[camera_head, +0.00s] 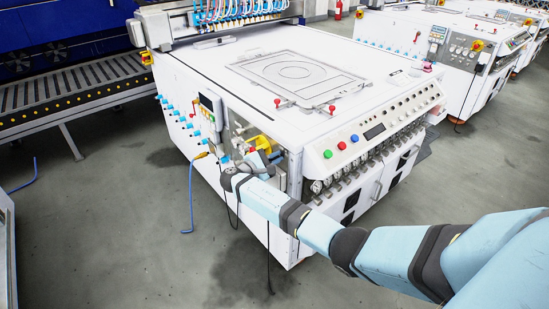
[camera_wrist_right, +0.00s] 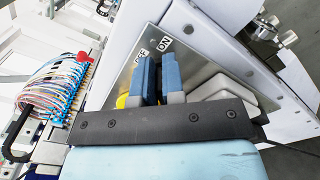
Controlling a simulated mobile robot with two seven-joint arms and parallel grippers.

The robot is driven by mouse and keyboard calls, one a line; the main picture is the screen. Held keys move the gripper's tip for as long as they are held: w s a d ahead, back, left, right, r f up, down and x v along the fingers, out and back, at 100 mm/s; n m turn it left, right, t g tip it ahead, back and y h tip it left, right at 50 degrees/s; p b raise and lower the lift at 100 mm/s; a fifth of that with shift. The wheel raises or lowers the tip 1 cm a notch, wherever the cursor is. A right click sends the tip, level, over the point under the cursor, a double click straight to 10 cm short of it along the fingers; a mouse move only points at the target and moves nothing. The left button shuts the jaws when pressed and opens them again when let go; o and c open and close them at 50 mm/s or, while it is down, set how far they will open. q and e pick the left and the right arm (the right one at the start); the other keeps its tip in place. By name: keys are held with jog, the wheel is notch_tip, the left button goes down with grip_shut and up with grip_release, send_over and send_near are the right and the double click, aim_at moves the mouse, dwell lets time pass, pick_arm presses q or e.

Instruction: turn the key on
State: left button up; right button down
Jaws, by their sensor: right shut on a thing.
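The metal switch plate (camera_wrist_right: 190,66) on the machine's side carries an OFF label (camera_wrist_right: 141,60) and an ON label (camera_wrist_right: 164,45) in the right wrist view. My right gripper (camera_wrist_right: 156,76) has its two blue-padded fingers close together just below these labels, shut on the key. The key itself is hidden between and behind the fingers, so its angle cannot be seen. In the head view my right gripper (camera_head: 246,162) is at the machine's near corner, by a yellow part (camera_head: 259,143). My left gripper is out of view.
The white machine (camera_head: 200,68) has blue knobs along its left side and a button panel (camera_head: 345,145) on its front. A yellow-ended blue cable (camera_head: 191,190) hangs beside it. A roller conveyor (camera_head: 70,88) stands at the left. The floor between is clear.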

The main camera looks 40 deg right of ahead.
jog(key=shift+s+f+m+b, duration=0.1)
jog(key=shift+f+m+b, duration=0.2)
jog(key=shift+m, duration=0.7)
jog(key=m, duration=0.1)
jog(key=m+b, duration=0.2)
jog(key=shift+s+f+m, duration=0.1)
jog(key=shift+f+m, duration=0.15)
jog(key=shift+m, duration=0.05)
jog(key=shift+f+m+b, duration=0.15)
jog(key=shift+m+b, duration=0.65)
jog(key=shift+m, duration=0.1)
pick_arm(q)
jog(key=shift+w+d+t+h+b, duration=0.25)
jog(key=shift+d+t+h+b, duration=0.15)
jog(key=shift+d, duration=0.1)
pick_arm(e)
jog(key=shift+m, duration=0.6)
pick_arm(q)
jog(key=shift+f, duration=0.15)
pick_arm(e)
jog(key=c, duration=1.2)
grip_release()
jog(key=shift+a, duration=0.1)
